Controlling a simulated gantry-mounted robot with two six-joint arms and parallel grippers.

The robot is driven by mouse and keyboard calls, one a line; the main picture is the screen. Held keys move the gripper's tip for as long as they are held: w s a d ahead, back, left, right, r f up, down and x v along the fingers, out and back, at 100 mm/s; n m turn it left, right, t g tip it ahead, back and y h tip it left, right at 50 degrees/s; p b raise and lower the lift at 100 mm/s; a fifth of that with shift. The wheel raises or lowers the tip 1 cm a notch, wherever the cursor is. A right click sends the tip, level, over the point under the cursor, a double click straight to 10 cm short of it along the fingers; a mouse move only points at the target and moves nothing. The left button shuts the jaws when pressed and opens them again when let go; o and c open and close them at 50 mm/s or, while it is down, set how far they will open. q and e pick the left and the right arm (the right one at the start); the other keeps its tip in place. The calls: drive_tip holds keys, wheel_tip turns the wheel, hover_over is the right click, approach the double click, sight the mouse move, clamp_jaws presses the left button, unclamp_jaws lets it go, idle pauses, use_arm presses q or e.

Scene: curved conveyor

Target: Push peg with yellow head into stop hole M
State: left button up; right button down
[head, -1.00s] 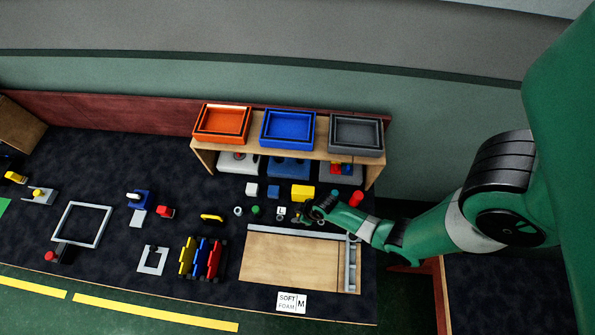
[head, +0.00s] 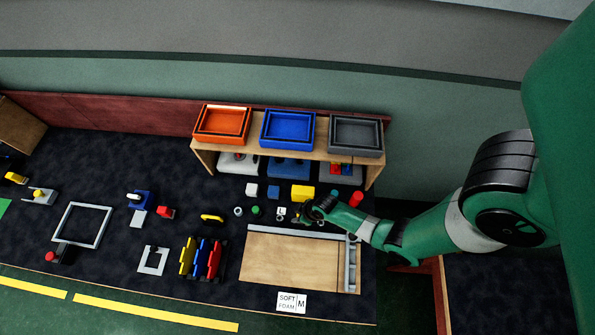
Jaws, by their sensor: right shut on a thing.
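My right gripper (head: 306,214) reaches in from the right, just behind the grey rail of a wooden board (head: 285,262). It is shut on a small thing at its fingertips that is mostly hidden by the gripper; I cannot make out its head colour. A card (head: 292,302) marked M, with "soft foam" on it, lies in front of the board. I cannot make out a stop hole. A grey block with a yellow knob (head: 38,194) stands at the far left; I cannot tell whether that is the peg. My left gripper is not in view.
Small parts stand close around the gripper: a yellow block (head: 302,192), a red cylinder (head: 356,199), a green piece (head: 256,210) and a white L-marked piece (head: 281,213). A shelf with orange, blue and grey trays (head: 287,129) stands behind. The board's top is clear.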

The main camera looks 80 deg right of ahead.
drive_tip(key=shift+f+b, duration=1.55)
drive_tip(key=shift+f, duration=0.2)
drive_tip(key=c, duration=0.5)
unclamp_jaws()
drive_tip(key=p+v, duration=0.6)
drive_tip(key=v, duration=0.5)
drive_tip(key=shift+s+r, duration=0.15)
drive_tip(key=shift+r, duration=0.2)
